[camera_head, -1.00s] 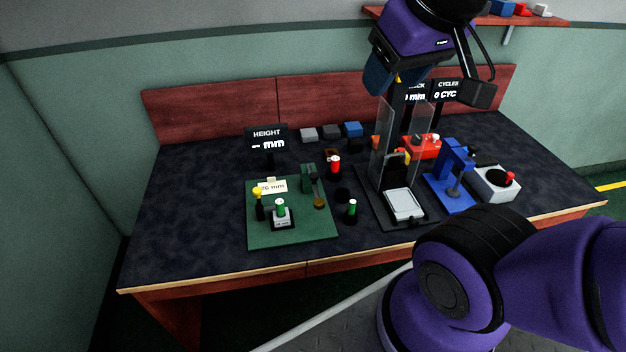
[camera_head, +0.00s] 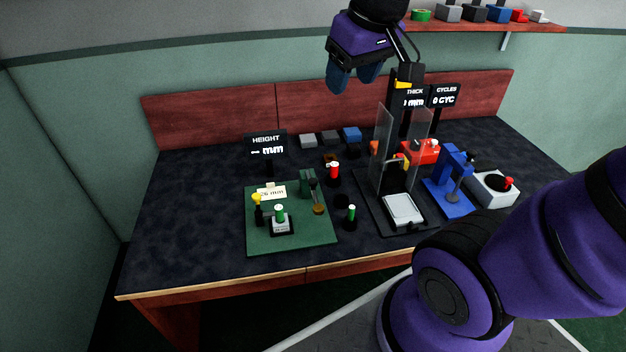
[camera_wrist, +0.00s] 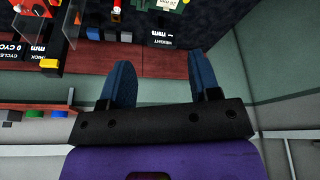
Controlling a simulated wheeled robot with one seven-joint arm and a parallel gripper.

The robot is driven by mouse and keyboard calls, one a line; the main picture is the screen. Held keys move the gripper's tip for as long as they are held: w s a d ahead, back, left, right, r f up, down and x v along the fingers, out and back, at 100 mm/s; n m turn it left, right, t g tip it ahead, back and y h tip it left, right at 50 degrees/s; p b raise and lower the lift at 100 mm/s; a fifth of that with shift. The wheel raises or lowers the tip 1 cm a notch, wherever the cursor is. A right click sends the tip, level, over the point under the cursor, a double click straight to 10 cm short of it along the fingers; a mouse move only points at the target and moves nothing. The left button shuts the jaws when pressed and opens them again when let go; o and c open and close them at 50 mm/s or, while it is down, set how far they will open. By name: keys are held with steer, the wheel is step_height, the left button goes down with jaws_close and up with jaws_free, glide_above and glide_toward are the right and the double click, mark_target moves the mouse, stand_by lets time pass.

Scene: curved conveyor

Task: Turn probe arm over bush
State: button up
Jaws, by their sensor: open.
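On the green board (camera_head: 290,237) at the table's left, a small grey block with a green-topped bush (camera_head: 279,213) stands in a dark seat. A dark green post (camera_head: 306,182) stands behind it to the right, with a dark probe arm (camera_head: 314,192) that ends in a brass-coloured disc (camera_head: 318,209). The disc is to the right of the bush, not above it. My gripper (camera_head: 352,84) is open and empty, high above the back of the table, far from the probe arm. Its two blue fingers are apart in the wrist view (camera_wrist: 163,85).
A HEIGHT display (camera_head: 266,146) stands behind the board. Clear upright panels (camera_head: 381,145), a blue press (camera_head: 452,180) and a grey box with a red knob (camera_head: 493,188) occupy the right side. A red-topped peg (camera_head: 334,171) and green-topped peg (camera_head: 351,215) stand beside the board. The table's left is free.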

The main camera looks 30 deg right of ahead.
steer(key=w+d+f+n+g, duration=0.2)
steer(key=w+f, duration=0.8)
steer(key=w, duration=0.2)
steer(key=n+g, duration=0.2)
glide_above(313, 180)
step_height(313, 180, down, 18)
steer(key=r, duration=0.1)
step_height(313, 180, down, 12)
steer(key=shift+f, duration=0.1)
steer(key=shift+a, duration=0.1)
jaws_close()
